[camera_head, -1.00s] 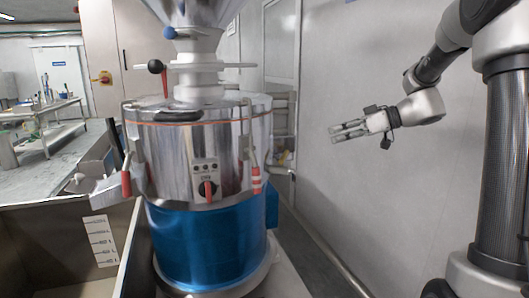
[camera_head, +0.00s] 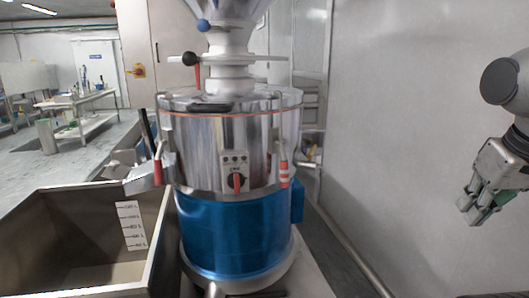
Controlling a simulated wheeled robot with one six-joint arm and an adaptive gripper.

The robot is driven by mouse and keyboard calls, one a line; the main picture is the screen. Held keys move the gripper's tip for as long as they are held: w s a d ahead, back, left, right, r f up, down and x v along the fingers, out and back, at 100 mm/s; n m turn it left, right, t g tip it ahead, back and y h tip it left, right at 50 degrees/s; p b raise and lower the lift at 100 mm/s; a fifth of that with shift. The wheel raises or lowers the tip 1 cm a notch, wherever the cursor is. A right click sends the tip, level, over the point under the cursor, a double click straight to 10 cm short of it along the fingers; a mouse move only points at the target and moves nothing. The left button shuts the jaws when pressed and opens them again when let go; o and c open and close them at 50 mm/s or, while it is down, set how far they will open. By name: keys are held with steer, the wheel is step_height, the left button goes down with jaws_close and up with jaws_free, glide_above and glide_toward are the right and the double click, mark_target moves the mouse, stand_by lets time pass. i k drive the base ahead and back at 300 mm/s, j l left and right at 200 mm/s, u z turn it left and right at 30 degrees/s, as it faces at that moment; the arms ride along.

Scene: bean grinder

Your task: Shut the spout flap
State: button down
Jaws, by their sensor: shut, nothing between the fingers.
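The bean grinder (camera_head: 222,150) stands left of centre, with a polished steel drum over a blue base. Its small metal spout (camera_head: 143,176) sticks out on the left side of the drum, above the bin. A red handle (camera_head: 157,168) hangs beside the spout. I cannot tell the flap apart from the spout at this size, nor how far open it is. My gripper (camera_head: 468,212) is at the right edge, fingers shut and empty, pointing down and left. It is well apart from the grinder, on the opposite side of it from the spout.
A steel bin (camera_head: 160,235) with a level scale stands at the lower left, under the spout. A grey wall (camera_head: 400,110) runs along the right. A bench (camera_head: 85,112) stands far left.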

mark_target(117, 171)
steer(key=u, duration=1.45)
